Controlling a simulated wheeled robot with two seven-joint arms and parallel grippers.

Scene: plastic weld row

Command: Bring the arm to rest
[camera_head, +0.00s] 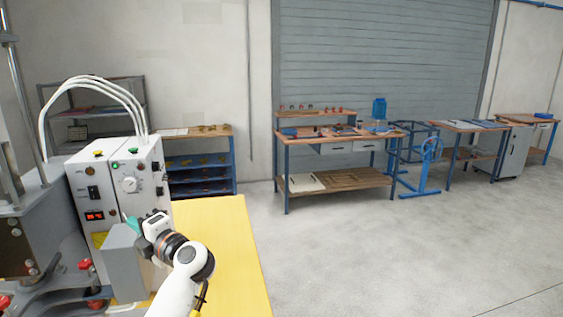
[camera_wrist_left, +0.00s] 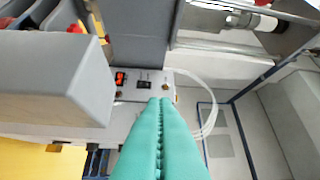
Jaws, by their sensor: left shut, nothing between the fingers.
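My left arm reaches in from the bottom of the head view, and its gripper (camera_head: 137,224) is beside the front of the white control box (camera_head: 130,183). In the left wrist view the teal fingers of the left gripper (camera_wrist_left: 160,104) are shut together with nothing between them. They point toward the box's panel with its red display (camera_wrist_left: 121,78). A grey block-shaped part (camera_head: 124,262) is right by the gripper in the head view. It also fills the left of the wrist view (camera_wrist_left: 50,78). My right gripper is not in view.
The machine (camera_head: 30,235) with a metal column stands at the left. The yellow table top (camera_head: 225,240) is bare to the right of the arm. White hoses (camera_head: 95,82) arch above the control box. Workbenches (camera_head: 340,138) stand far off by the shutter, with open floor between.

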